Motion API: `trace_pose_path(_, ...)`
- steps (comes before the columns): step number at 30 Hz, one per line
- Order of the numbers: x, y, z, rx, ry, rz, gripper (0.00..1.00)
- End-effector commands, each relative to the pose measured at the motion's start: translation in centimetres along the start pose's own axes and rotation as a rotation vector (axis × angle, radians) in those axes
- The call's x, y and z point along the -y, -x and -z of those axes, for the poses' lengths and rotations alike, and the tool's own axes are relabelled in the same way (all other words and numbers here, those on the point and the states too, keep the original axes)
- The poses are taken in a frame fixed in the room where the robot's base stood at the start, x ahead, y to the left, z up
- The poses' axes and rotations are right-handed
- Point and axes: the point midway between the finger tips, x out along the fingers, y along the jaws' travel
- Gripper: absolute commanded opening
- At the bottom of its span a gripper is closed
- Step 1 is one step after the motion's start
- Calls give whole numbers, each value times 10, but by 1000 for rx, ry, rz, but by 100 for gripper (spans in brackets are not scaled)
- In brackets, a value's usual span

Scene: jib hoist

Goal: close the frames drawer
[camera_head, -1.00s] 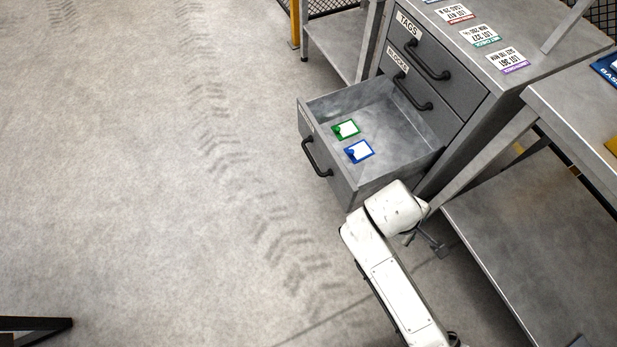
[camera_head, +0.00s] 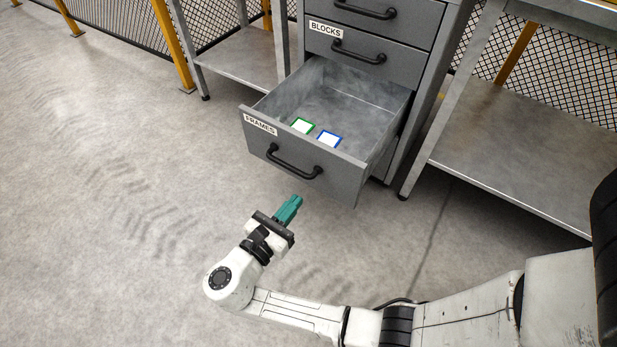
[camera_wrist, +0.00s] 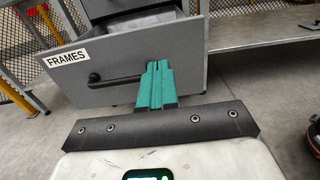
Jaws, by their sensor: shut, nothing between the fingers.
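The frames drawer (camera_head: 345,178) is the lowest drawer of a grey cabinet and stands pulled out, with a FRAMES label and a black bar handle (camera_head: 294,163) on its front. A green-edged frame (camera_head: 302,126) and a blue-edged frame (camera_head: 328,139) lie inside it. My gripper (camera_head: 295,200) has teal fingers, shut together and empty. It is just in front of the drawer front, below the handle in the head view. In the wrist view the fingers (camera_wrist: 157,68) point at the drawer front (camera_wrist: 190,62), overlapping the right end of the handle; I cannot tell whether they touch.
The blocks drawer (camera_head: 395,62) above is shut. A metal bench (camera_head: 490,135) stands to the right, and a low shelf (camera_head: 240,70) to the left of the cabinet. A mesh fence with yellow posts (camera_head: 180,45) runs behind. The floor in front and left is clear.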

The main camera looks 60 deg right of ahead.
Motion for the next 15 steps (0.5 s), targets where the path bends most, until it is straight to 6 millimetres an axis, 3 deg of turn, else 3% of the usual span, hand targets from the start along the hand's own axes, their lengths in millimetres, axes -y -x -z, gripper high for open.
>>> trace_pose_path(5, 0, -12, 1, 7, 8, 0, 0)
trace_pose_path(15, 0, -76, 2, 5, 6, 1, 0)
